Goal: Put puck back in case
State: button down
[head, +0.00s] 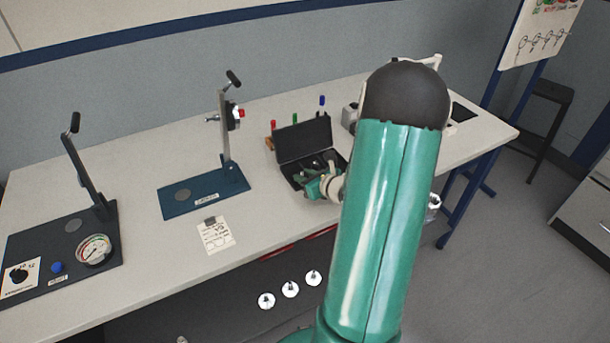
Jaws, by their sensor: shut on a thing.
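The black case (303,140) stands open on the bench, its lid upright at the back and its tray facing the front. My gripper (319,179) is low at the case's front part, over or in the tray; I cannot tell which. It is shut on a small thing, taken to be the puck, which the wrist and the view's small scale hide. Small grey shapes show in the tray behind the gripper.
A blue stand with a lever (205,190) and a dark gauge stand (62,250) are at left. A paper card (215,234) lies near the front edge. Coloured pens (322,106) stand behind the case. White round knobs (290,289) are below the bench.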

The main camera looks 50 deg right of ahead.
jog(key=shift+s, duration=0.2)
jog(key=shift+d+f, duration=0.1)
jog(key=c, duration=1.5)
grip_release()
jog(key=shift+w, duration=0.1)
jog(key=shift+o, duration=0.2)
